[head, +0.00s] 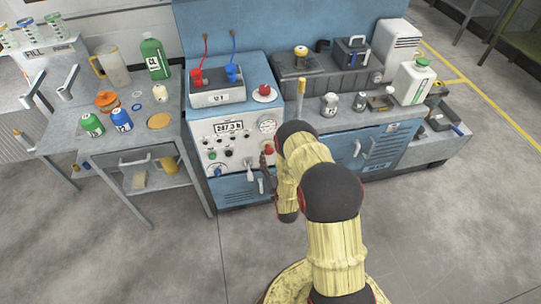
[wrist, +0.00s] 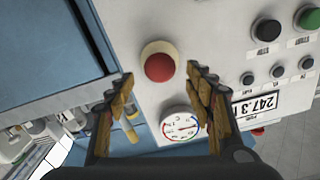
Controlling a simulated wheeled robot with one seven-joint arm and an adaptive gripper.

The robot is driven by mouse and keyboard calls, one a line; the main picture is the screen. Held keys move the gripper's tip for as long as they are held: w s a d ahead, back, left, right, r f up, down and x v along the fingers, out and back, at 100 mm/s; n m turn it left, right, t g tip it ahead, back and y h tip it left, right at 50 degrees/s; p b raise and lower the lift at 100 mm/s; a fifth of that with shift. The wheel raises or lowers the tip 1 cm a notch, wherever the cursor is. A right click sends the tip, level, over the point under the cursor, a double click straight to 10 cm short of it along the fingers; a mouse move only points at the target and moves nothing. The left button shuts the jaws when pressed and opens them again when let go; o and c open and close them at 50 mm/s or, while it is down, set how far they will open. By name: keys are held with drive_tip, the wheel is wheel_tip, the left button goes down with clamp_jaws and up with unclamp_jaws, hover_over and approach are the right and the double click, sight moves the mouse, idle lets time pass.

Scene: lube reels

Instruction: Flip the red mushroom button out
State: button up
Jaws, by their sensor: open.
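The red mushroom button (head: 268,149) sits on the white control panel (head: 205,128) of the blue cabinet, below the round gauge. In the wrist view the red button (wrist: 159,67) stands out from a cream collar. My gripper (head: 267,161) is at the panel front, close to the button and partly hidden by my arm in the head view. In the wrist view my gripper (wrist: 160,76) is open, with one finger on each side of the button. A gap shows between each finger and the button, and nothing is held. The remaining distance in depth cannot be told.
The round gauge (wrist: 180,122), the number display (wrist: 258,104) and several small black buttons lie beside the fingers. A second red knob (head: 264,91) on a white base sits on the cabinet top. A bottle-laden bench (head: 135,146) stands left. The floor in front is clear.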

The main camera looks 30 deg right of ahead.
drive_tip(key=v, duration=0.9)
drive_tip(key=shift+s, duration=0.2)
